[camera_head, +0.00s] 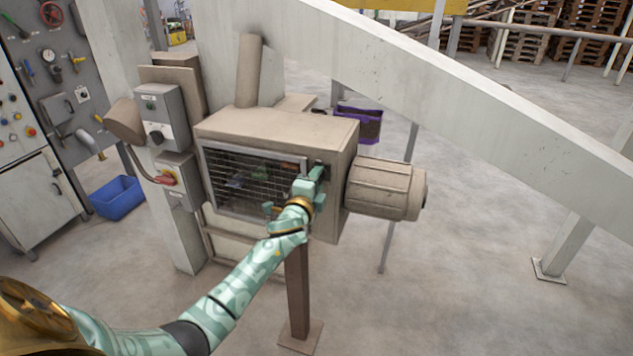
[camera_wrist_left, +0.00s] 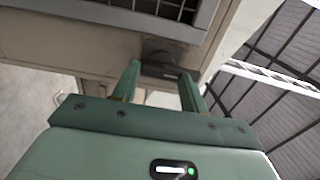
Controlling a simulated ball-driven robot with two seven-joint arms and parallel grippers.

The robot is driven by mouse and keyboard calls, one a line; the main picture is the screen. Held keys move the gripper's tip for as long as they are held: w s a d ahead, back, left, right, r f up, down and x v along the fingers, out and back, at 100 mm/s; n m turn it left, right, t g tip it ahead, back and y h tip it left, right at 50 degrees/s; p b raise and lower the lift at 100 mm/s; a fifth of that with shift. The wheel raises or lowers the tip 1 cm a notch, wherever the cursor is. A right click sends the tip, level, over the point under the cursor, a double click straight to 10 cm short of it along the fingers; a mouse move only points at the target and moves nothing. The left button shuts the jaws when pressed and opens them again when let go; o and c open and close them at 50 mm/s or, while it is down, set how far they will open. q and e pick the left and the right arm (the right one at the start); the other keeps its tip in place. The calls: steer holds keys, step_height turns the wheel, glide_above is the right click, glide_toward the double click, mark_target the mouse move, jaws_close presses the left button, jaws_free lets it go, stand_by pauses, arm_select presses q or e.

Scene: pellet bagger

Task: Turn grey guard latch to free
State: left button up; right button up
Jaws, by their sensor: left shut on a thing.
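The grey guard latch (camera_wrist_left: 165,62) is a dark grey piece on the beige machine housing, beside the corner of the mesh guard's frame. My left gripper (camera_wrist_left: 160,75) has its two green fingers either side of the latch and is shut on it. In the head view my left gripper (camera_head: 318,172) reaches the right edge of the mesh guard (camera_head: 245,180) and mostly hides the latch. The guard lies flat against the housing front. The latch's exact angle is hard to tell. My right gripper is not in view.
The beige housing (camera_head: 270,127) carries a round motor (camera_head: 385,189) on its right. A control box with a red switch (camera_head: 167,178) stands left of it. A purple bin (camera_head: 360,122) is behind, and a blue bin (camera_head: 117,198) is on the floor at left. A large sloping beam (camera_head: 450,90) crosses above.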

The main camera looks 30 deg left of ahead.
arm_select(q)
steer(key=shift+f, duration=0.1)
stand_by(0.3)
steer(key=o, duration=1)
steer(key=v, duration=1.6)
steer(key=shift+s+d+p, duration=0.2)
steer(key=shift+p, duration=0.15)
